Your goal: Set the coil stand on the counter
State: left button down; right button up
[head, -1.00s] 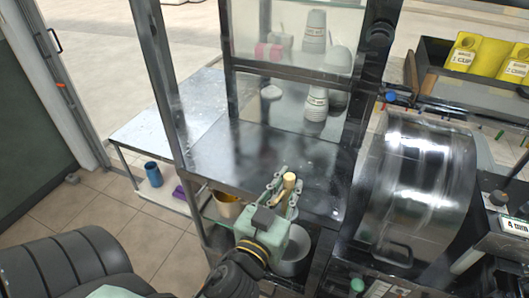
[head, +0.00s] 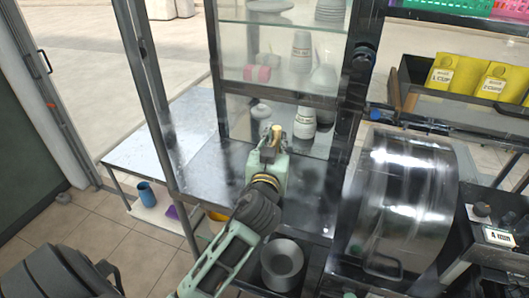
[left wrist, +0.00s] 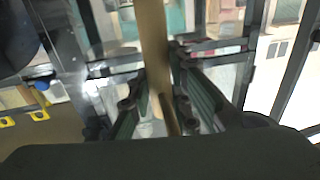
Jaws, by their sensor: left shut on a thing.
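My left gripper (head: 272,141) is over the dark metal counter (head: 205,170), toward its back, in front of the glass panel. It is shut on a tan, post-like piece that I take for the coil stand (head: 277,131). Only its top shows above the fingers in the head view. In the left wrist view the coil stand (left wrist: 153,45) runs as a tan bar between the two fingers. Its lower end is hidden in the head view, so I cannot tell whether it touches the counter. My right gripper is not in view.
A glass-fronted frame with stacked grey cups (head: 304,123) stands behind the counter. A large shiny metal drum (head: 405,190) is on the right. A grey bowl (head: 283,260) sits below the counter's front edge. The counter's left part is clear.

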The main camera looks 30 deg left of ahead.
pick_arm(q)
jog(key=w+a+f, duration=0.2)
jog(key=a+f, duration=0.3)
jog(key=f, duration=0.2)
jog(key=shift+w+a+f+p, duration=0.15)
jog(key=shift+w+a+p, duration=0.05)
jog(key=shift+w+p, duration=0.25)
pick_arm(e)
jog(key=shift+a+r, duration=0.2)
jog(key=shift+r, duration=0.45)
pick_arm(q)
jog(key=shift+s, duration=0.1)
jog(key=shift+f, duration=0.15)
jog(key=c, duration=1.6)
grip_release()
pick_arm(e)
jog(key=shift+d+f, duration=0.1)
